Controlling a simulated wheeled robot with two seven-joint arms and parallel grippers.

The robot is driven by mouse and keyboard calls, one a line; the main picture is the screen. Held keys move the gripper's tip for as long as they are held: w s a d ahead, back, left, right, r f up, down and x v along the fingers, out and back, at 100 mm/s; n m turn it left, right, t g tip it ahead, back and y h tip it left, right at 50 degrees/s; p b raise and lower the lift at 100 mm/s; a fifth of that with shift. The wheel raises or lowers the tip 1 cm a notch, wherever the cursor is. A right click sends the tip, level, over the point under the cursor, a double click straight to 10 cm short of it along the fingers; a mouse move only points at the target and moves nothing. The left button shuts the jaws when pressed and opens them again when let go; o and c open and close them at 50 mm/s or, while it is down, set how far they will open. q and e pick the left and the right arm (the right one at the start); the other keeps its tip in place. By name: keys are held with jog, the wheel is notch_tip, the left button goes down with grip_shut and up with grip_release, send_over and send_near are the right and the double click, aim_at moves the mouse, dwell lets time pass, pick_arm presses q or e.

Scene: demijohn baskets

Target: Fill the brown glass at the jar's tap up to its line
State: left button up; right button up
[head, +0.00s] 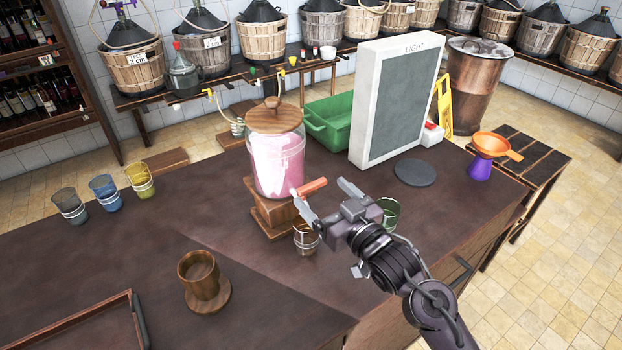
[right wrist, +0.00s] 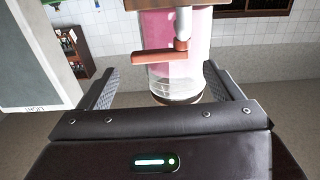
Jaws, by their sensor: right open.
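The glass jar (head: 277,165) with pink liquid and a wooden lid stands on a wooden stand at the middle of the counter. Its tap has an orange-red handle (head: 313,187) lying sideways; the handle also shows in the right wrist view (right wrist: 155,55). The small brown glass (head: 306,238) stands upright on the counter by the stand, below the tap area; its contents cannot be made out. My right gripper (head: 326,195) is open and empty, with its fingers pointing at the jar around the tap handle's height. In the right wrist view the handle lies ahead of the open fingers (right wrist: 160,86). My left gripper is not in view.
A green glass (head: 389,211) stands close behind my right gripper. A wooden cup (head: 200,274) sits on a round coaster. Grey, blue and yellow glasses (head: 104,192) stand at left. A light panel (head: 397,100), dark disc (head: 414,173) and funnel (head: 492,145) are at right.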

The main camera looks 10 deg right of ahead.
aim_at(314, 187)
jog(key=x, duration=0.4)
jog(key=shift+w+a+p, duration=0.1)
jog(key=shift+w+p, duration=0.1)
jog(key=shift+p, duration=0.2)
jog(key=shift+w+a, duration=0.1)
jog(key=shift+w, duration=0.15)
jog(key=shift+f, duration=0.1)
jog(key=c, duration=1)
jog(key=h, duration=0.1)
jog(key=m+h, duration=0.1)
jog(key=m+t+h, duration=0.1)
jog(key=shift+s+h, duration=0.25)
jog(key=shift+h, duration=0.05)
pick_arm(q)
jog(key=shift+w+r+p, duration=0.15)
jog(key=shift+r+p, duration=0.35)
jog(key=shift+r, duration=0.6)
pick_arm(e)
jog(key=shift+s+m+h, duration=0.15)
jog(key=shift+m+h, duration=0.75)
jog(key=shift+h, duration=0.2)
